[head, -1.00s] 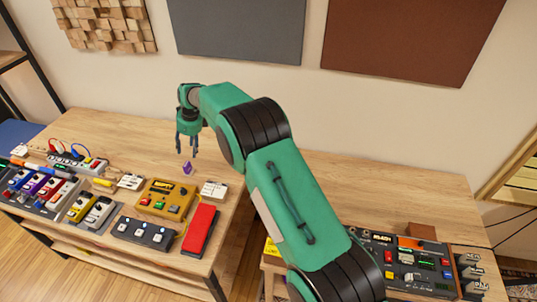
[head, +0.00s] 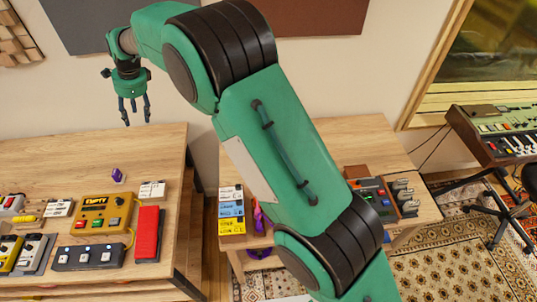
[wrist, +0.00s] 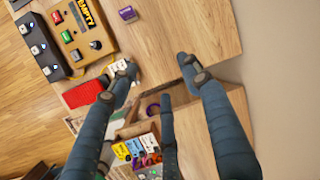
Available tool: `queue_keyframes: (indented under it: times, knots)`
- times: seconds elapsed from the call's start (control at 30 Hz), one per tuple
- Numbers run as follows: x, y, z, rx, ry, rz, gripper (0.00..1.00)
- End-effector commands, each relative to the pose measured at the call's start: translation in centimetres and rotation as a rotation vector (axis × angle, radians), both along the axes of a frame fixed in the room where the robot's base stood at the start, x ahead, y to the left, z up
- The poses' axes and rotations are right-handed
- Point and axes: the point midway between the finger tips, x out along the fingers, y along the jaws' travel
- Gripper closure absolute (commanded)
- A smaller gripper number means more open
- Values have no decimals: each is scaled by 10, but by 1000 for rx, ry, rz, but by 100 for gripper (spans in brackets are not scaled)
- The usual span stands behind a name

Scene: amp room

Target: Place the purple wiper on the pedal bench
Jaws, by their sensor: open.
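The purple wiper (head: 118,175), a small purple block, rests on the wooden pedal bench (head: 60,158), behind the pedals and left of a small white card. In the wrist view the wiper (wrist: 127,14) is at the top, with a pale label on its face. My gripper (head: 134,120) is open and empty, well above the bench and apart from the wiper. In the wrist view the spread fingers of my gripper (wrist: 160,78) have nothing between them.
A yellow pedal (head: 103,213), a red pedal (head: 148,233) and a dark switch pedal (head: 88,256) stand on the bench's front part. A second wooden table (head: 350,140) with gear stands to the right, across a gap. A keyboard (head: 500,135) is at far right.

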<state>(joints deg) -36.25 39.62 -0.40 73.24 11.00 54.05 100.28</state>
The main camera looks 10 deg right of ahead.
Motion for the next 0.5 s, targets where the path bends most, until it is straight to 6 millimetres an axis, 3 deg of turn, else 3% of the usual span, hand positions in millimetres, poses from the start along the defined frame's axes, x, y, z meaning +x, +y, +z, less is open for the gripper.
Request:
queue_keyframes:
  times: [0.03, 0.2, 0.5]
  knots:
    - [1, -19, 18, -1, -18, 17, 52]
    - [-4, -76, 62, -18, -73, 99, 52]
    - [-29, -179, 130, -61, -170, 241, 52]
